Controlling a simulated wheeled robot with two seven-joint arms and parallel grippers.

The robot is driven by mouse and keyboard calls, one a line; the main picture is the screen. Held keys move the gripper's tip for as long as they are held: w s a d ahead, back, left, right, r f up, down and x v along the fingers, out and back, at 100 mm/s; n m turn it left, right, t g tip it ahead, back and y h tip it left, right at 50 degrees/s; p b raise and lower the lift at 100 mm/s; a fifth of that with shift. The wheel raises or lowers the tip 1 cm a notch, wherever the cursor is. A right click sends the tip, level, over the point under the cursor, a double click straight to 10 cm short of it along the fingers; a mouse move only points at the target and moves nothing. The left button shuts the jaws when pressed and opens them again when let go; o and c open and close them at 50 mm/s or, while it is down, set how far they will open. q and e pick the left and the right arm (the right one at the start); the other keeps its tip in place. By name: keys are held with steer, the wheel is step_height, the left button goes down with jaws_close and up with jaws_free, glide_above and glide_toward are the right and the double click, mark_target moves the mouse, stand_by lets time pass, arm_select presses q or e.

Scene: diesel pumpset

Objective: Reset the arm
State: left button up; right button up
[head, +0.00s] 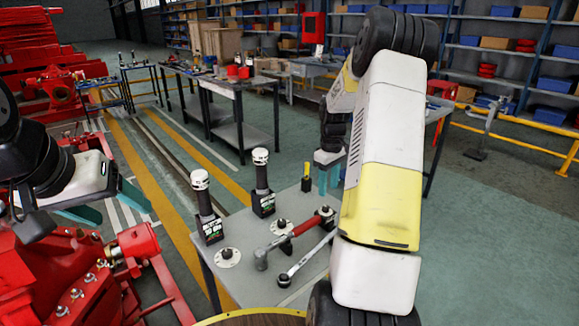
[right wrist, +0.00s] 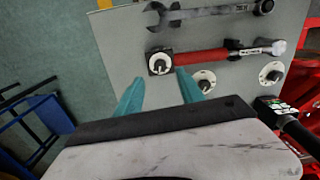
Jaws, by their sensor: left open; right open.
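My left gripper (head: 110,205) is at the left side of the head view, above the red machine; its teal fingers are apart, with nothing seen between them. My right gripper (head: 331,177) hangs over the far right part of the grey worktable (head: 232,277), partly behind my own right arm. In the right wrist view its teal fingers (right wrist: 160,82) are spread and empty, pointing at the tabletop near the end of a red-handled tool (right wrist: 205,56). That tool (head: 303,228) lies on the table beside a wrench (head: 308,262), which also shows in the right wrist view (right wrist: 210,11).
A red engine (head: 75,275) is at the lower left. Benches (head: 235,85) and shelves (head: 500,48) stand behind. Green floor at right is mostly clear.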

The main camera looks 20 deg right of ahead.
steer(key=s+a+r+m+t, duration=0.1)
steer(key=s+a+r, duration=0.3)
steer(key=a+r, duration=0.3)
steer(key=s+a+r+m+t, duration=0.15)
steer(key=s+a+r, duration=0.25)
steer(key=r, duration=0.5)
steer(key=s+a+r+m+t+y, duration=0.1)
steer(key=s+a+r+t, duration=0.1)
steer(key=s+a, duration=0.3)
steer(key=s+a+r+m+t+y, duration=0.1)
steer(key=s+a+r, duration=0.2)
steer(key=s, duration=0.9)
steer(key=a, duration=0.2)
steer(key=shift+s+a+t, duration=0.3)
steer(key=shift+a+t, duration=0.05)
steer(key=shift+a, duration=0.05)
